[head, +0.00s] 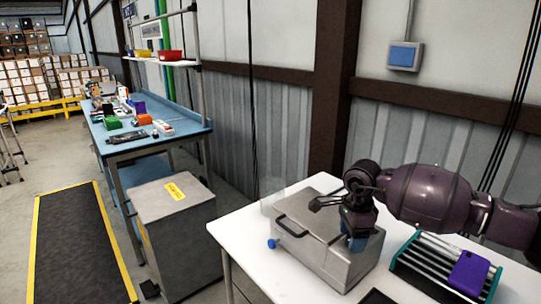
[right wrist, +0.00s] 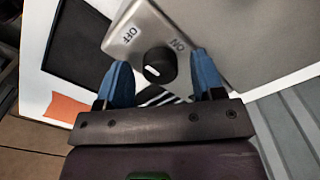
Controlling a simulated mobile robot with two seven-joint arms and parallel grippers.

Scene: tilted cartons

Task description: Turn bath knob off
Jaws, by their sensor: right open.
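The bath is a grey metal box (head: 315,249) with a dark lid handle, standing on a white table. In the right wrist view its panel (right wrist: 118,38) has a round black knob (right wrist: 158,64) between the printed words OFF and ON. A short white mark shows on the knob's lower left part; I cannot tell which word it stands for. My right gripper (head: 356,243) is at the box's right side. Its blue fingers are apart on either side of the knob in the wrist view (right wrist: 162,62), with gaps visible. The knob is hidden in the head view. My left gripper is not in view.
A rack (head: 440,266) with teal ends and a purple item (head: 469,270) stands right of the box. A blue knob-like part (head: 272,243) sticks out at the box's left. A grey cabinet (head: 178,240) and blue workbench (head: 150,138) stand further left. The wall is behind the table.

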